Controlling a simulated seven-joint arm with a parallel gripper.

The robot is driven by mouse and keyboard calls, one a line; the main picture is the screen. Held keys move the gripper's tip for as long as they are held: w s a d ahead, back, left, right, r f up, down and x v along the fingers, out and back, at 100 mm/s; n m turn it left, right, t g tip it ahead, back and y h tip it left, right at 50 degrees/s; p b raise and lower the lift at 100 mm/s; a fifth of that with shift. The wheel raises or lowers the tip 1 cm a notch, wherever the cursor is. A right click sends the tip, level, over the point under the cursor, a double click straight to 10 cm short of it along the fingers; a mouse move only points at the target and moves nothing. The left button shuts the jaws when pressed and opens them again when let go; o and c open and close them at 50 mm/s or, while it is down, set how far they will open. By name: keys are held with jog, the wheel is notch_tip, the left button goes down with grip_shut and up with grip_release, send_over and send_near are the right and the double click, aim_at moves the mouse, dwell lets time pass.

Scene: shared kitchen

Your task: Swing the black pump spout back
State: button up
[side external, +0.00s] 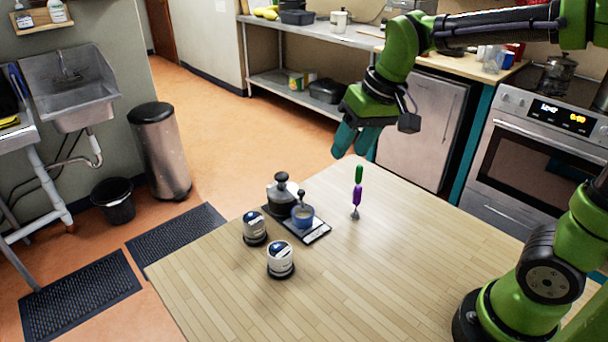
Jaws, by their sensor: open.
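My gripper (353,144) hangs over the far edge of the table, its two teal fingers apart with nothing visible between them. It is above and to the right of the group on the table. A dark rounded vessel with a black knob-like top (281,190) stands on the table. No black pump spout can be made out clearly; this black top may be the pump, but it is too small to tell which way any spout points.
Two white-and-blue jars with dark bases, one (255,228) behind the other (280,260), stand nearer the front. A purple-and-green upright tool (356,194) stands right of the tray. The right and front of the wooden table (400,260) are clear.

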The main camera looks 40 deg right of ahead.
aim_at(301, 191)
jog(key=shift+w+a+r+n+g+h, duration=0.7)
jog(key=shift+w+g, duration=1.1)
jog(key=shift+w, duration=4.5)
notch_tip(301, 191, down, 17)
jog(key=shift+d, duration=0.15)
jog(key=shift+c, duration=0.4)
grip_shut()
